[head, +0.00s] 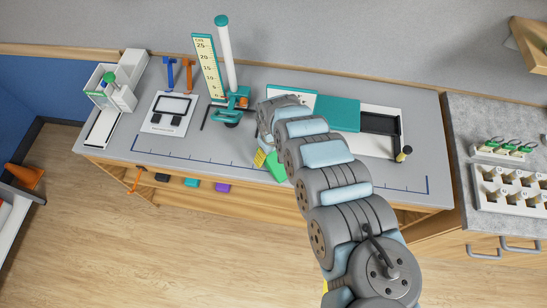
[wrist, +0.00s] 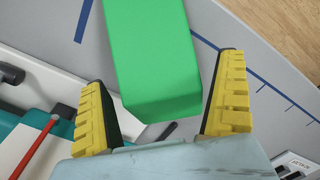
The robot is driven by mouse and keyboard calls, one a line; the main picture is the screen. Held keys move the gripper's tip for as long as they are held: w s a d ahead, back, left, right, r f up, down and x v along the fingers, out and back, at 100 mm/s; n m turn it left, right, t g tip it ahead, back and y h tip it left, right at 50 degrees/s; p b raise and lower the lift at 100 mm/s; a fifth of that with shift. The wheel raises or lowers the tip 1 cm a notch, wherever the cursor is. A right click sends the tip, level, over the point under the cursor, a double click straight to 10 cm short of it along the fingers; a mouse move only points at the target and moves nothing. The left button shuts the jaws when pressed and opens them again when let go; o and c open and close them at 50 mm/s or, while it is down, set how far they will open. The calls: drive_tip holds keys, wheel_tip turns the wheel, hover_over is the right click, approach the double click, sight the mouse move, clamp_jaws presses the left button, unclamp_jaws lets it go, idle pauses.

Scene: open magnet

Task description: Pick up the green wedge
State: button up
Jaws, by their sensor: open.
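The green wedge (head: 276,169) lies on the grey bench, partly hidden behind my arm in the head view. In the wrist view the green wedge (wrist: 152,58) fills the upper middle as a bright green block. My gripper (wrist: 165,95) is open, with one yellow ridged finger on each side of the wedge's near end. Gaps show between the wedge and both fingers, clearest on the right. In the head view a yellow finger of my gripper (head: 260,158) shows just left of the wedge. I cannot tell how far the fingers reach down around it.
A teal stand with a white tube (head: 227,60) and a yellow scale (head: 206,65) stand behind. A teal-lidded case (head: 338,113) and a black tray (head: 380,124) lie at the back right. A white frame board (head: 170,113) lies left. The front bench strip is mostly clear.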

drive_tip(key=shift+f, duration=1)
drive_tip(key=c, duration=1.2)
